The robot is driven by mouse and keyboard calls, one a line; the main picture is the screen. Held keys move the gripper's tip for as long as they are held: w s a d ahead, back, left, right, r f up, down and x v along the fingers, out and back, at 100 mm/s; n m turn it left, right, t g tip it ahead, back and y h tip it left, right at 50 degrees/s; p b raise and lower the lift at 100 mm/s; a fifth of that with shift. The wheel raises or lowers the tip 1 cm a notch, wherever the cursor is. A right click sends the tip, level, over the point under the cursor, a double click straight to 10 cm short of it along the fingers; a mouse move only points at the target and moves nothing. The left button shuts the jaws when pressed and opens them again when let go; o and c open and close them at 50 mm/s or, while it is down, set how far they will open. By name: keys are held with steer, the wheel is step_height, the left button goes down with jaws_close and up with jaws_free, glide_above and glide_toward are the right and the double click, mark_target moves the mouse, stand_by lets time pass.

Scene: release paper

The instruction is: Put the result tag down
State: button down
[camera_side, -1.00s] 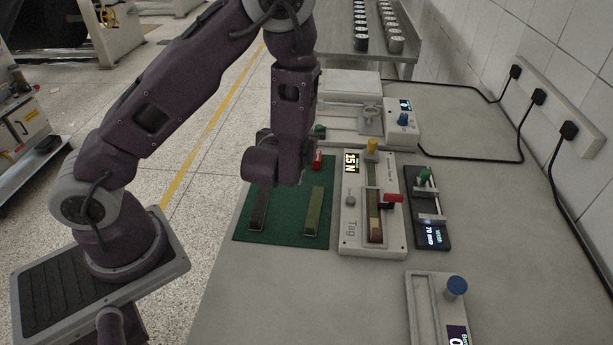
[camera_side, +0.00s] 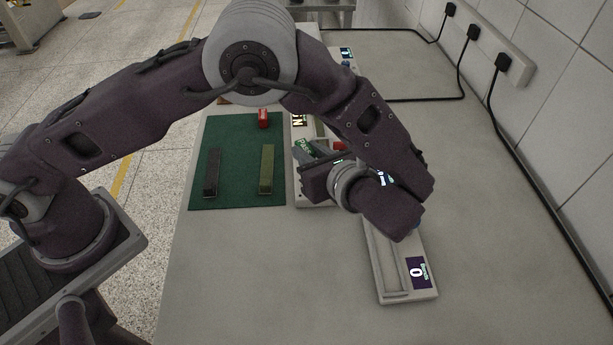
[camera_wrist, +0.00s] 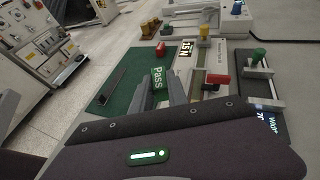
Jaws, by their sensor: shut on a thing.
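A green result tag reading "Pass" (camera_wrist: 157,77) is held between the fingers of my gripper (camera_wrist: 159,86) in the wrist view. In the side view my gripper (camera_side: 316,165) is tilted over the lower part of the pull tester (camera_side: 313,202), and the green tag (camera_side: 304,147) shows at its fingertips. The tester has a "15 N" display (camera_wrist: 186,48) and a red part (camera_wrist: 217,79). The gripper hides much of the tester, and I cannot tell whether the tag touches it.
Left of the tester lies a green mat (camera_side: 238,150) with a black strip (camera_side: 212,173), an olive strip (camera_side: 267,170) and a red block (camera_side: 263,118). A grey device with a "0" display (camera_side: 416,272) stands at the front right. The front left bench is clear.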

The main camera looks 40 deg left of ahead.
step_height(320, 180, down, 6)
steer(key=shift+f, duration=0.25)
steer(key=shift+f, duration=0.1)
steer(key=shift+f, duration=0.1)
steer(key=c, duration=1.3)
jaws_free()
steer(key=shift+f, duration=0.1)
